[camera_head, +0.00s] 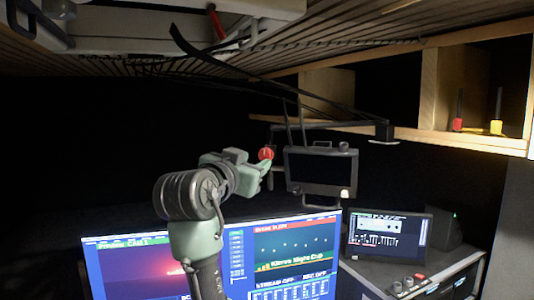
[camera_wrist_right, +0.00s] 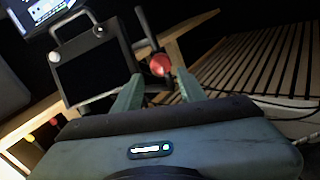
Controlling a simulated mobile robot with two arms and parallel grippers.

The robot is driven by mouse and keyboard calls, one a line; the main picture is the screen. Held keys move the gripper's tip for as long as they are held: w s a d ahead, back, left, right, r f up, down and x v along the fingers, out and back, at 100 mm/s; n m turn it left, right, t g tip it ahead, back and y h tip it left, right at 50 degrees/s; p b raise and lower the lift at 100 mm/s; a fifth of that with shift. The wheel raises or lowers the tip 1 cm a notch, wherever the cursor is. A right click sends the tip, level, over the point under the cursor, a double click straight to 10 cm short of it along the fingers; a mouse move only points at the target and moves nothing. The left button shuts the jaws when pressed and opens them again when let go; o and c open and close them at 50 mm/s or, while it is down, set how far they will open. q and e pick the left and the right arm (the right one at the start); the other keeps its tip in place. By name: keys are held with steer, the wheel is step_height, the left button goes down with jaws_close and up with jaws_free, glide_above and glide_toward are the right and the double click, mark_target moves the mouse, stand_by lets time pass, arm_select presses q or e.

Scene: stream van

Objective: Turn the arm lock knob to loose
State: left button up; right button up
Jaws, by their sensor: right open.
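The red arm lock knob (camera_head: 266,153) sits at the left of a dark monitor (camera_head: 320,171), on the black arm that carries it. My right gripper (camera_head: 264,168) is open, with its pale green fingertips close to the knob. In the right wrist view the knob (camera_wrist_right: 161,65) shows between the tips of the two spread fingers, beside the monitor (camera_wrist_right: 92,72). I cannot tell whether the fingers touch it or how far it is turned. My left gripper is not in view.
Large lit screens (camera_head: 210,258) stand below my right arm. A small display (camera_head: 386,236) stands on a case (camera_head: 450,272) at the right. A wooden shelf (camera_head: 400,133) holds red (camera_head: 458,122) and yellow (camera_head: 496,125) items. Dark cables (camera_head: 215,62) hang from the slatted ceiling.

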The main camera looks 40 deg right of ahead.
mark_target(265, 156)
steer(key=p+x, duration=0.3)
steer(key=x, duration=0.4)
steer(key=shift+p, duration=0.4)
steer(key=shift+d, duration=0.15)
steer(key=shift+w, duration=0.1)
jaws_close()
